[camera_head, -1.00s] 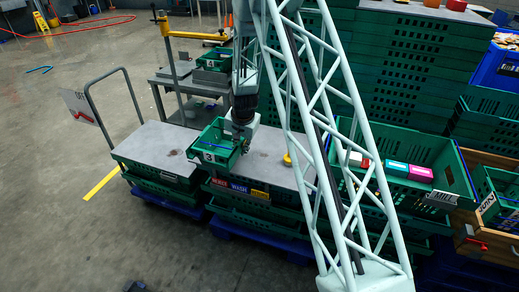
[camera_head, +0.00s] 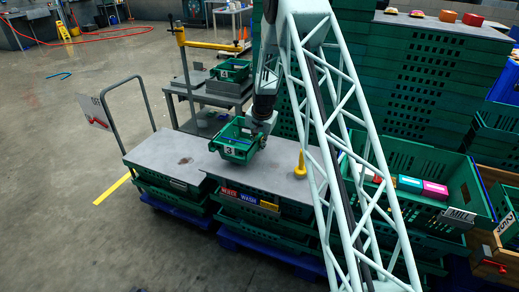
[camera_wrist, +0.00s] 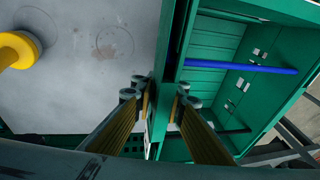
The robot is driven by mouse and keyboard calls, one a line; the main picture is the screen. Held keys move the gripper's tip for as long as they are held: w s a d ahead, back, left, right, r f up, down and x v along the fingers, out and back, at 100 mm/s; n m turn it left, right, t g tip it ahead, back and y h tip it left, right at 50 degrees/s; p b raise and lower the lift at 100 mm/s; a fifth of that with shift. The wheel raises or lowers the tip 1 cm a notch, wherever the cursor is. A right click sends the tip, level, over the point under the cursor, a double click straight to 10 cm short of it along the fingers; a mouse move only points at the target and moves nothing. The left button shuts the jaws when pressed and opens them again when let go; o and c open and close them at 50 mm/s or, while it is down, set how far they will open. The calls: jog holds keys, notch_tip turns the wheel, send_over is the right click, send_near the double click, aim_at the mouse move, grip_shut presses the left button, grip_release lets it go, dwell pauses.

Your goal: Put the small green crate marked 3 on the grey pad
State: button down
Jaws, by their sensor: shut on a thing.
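The small green crate marked 3 (camera_head: 231,151) hangs from my gripper (camera_head: 262,127), which is shut on its right-hand wall. In the head view it is in front of the cart and over the far part of the grey-topped crate stacks; its height above them is hard to judge. In the wrist view my gripper's yellow-padded fingers (camera_wrist: 160,95) pinch the wall of the crate (camera_wrist: 215,48), and a blue bar crosses its inside. A grey flat surface (camera_head: 160,152) tops the stacks; I cannot tell whether it is the grey pad.
A yellow knob-like piece (camera_head: 300,165) stands on the grey top. A green crate marked 4 (camera_head: 233,70) sits on the grey cart (camera_head: 215,100) behind. A bent handrail (camera_head: 130,85) rises at left.

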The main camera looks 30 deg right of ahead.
aim_at(261, 135)
jog(key=shift+w+d+f, duration=0.15)
jog(key=shift+w+d, duration=0.8)
jog(key=shift+w, duration=0.25)
jog(key=shift+w+d, duration=0.2)
jog(key=shift+w, duration=0.05)
jog(key=shift+f+b, duration=0.5)
jog(key=shift+f, duration=1.25)
jog(key=shift+f, duration=0.1)
jog(key=c, duration=2.6)
grip_release()
jog(key=shift+c, duration=0.2)
jog(key=shift+p+v, duration=0.8)
jog(key=shift+v, duration=5.25)
